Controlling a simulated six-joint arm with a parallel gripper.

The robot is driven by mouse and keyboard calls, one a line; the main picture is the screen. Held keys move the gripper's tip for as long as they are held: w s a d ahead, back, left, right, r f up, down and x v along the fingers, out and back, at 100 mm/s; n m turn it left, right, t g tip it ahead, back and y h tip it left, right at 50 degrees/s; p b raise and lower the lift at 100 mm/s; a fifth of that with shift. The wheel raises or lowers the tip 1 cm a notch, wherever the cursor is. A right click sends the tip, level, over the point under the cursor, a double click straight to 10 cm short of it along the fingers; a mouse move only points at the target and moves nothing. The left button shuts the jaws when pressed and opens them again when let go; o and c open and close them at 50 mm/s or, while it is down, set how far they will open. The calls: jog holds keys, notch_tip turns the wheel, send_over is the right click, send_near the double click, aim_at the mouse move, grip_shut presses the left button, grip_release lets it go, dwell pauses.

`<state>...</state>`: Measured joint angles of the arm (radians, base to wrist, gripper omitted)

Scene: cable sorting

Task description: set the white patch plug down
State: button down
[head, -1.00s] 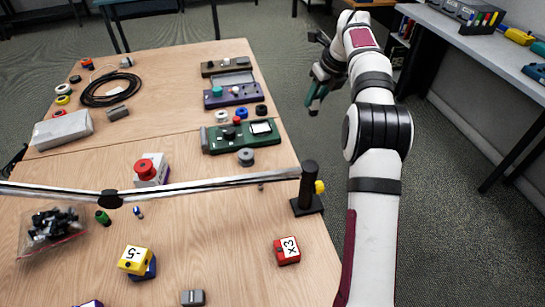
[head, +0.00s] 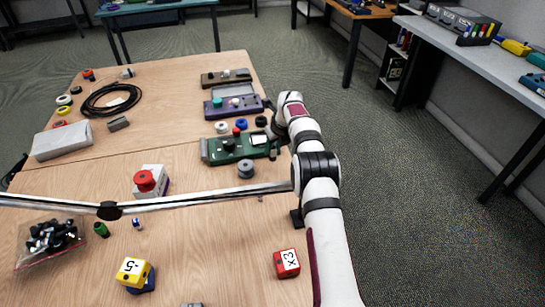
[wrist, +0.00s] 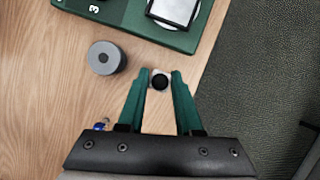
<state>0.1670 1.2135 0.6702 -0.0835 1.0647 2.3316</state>
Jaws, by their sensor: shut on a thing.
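My gripper (wrist: 160,78) shows in the wrist view with its two green fingers shut on a small piece, the white patch plug (wrist: 152,80). The plug has a pale rim and a dark round face turned to the camera. It is above the wooden table (wrist: 45,120) near its right edge, just this side of the green device (wrist: 120,12). How high it is above the wood I cannot tell. In the head view my arm reaches to the right end of the green device (head: 222,152); the fingers and plug cannot be made out there.
A grey round spool (wrist: 106,58) stands left of the fingers. The carpet floor (wrist: 265,90) lies beyond the table edge on the right. In the head view a lamp bar (head: 215,196) crosses above the table. A red x3 cube (head: 287,263) lies nearer.

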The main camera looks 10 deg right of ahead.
aim_at(273, 156)
notch_tip(273, 156, down, 4)
jog(key=shift+a+f, duration=0.1)
jog(key=c, duration=0.6)
grip_release()
jog(key=shift+f, duration=0.1)
